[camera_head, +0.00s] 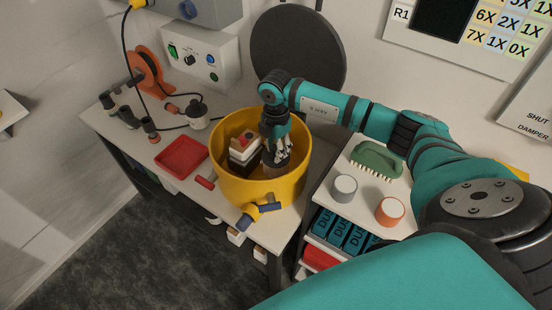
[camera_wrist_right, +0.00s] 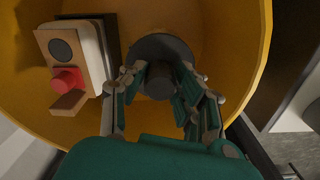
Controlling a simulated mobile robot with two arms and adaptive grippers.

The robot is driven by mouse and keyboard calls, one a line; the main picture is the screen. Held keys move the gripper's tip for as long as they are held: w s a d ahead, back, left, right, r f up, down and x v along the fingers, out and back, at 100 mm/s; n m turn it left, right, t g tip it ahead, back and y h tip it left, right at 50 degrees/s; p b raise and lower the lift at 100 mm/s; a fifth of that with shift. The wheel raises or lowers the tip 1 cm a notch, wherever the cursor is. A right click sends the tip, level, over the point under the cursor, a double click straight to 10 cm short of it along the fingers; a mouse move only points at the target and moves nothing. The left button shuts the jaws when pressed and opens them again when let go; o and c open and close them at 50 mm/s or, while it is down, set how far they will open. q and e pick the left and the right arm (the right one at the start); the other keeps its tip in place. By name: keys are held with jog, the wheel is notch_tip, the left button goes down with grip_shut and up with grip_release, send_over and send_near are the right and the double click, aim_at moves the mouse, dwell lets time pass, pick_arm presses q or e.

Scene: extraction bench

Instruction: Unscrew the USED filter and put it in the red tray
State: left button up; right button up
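The red tray (camera_head: 181,157) lies empty on the bench, left of a yellow drum (camera_head: 258,190). Inside the drum is a dark round part (camera_head: 279,171) with a stub at its centre. It also shows in the right wrist view (camera_wrist_right: 150,47). No USED mark is legible, so I cannot tell for sure that it is the filter. My right gripper (camera_head: 278,152) reaches down into the drum over this part. In the right wrist view its fingers (camera_wrist_right: 161,80) stand on both sides of the stub. I cannot tell whether they press on it. My left gripper is out of view.
A boxy block with a red knob (camera_wrist_right: 67,80) stands inside the drum beside my fingers. The drum's wall surrounds the gripper.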

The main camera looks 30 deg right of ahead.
grip_shut()
jog(key=n+b, duration=0.1)
jog(key=n, duration=0.2)
jog(key=shift+f+n+b, duration=0.1)
jog(key=shift+n+b, duration=0.2)
jog(key=shift+n, duration=0.1)
jog(key=shift+r+p, duration=0.25)
jog(key=shift+p, duration=0.1)
jog(key=shift+r+p, duration=1.9)
jog(key=shift+r, duration=0.75)
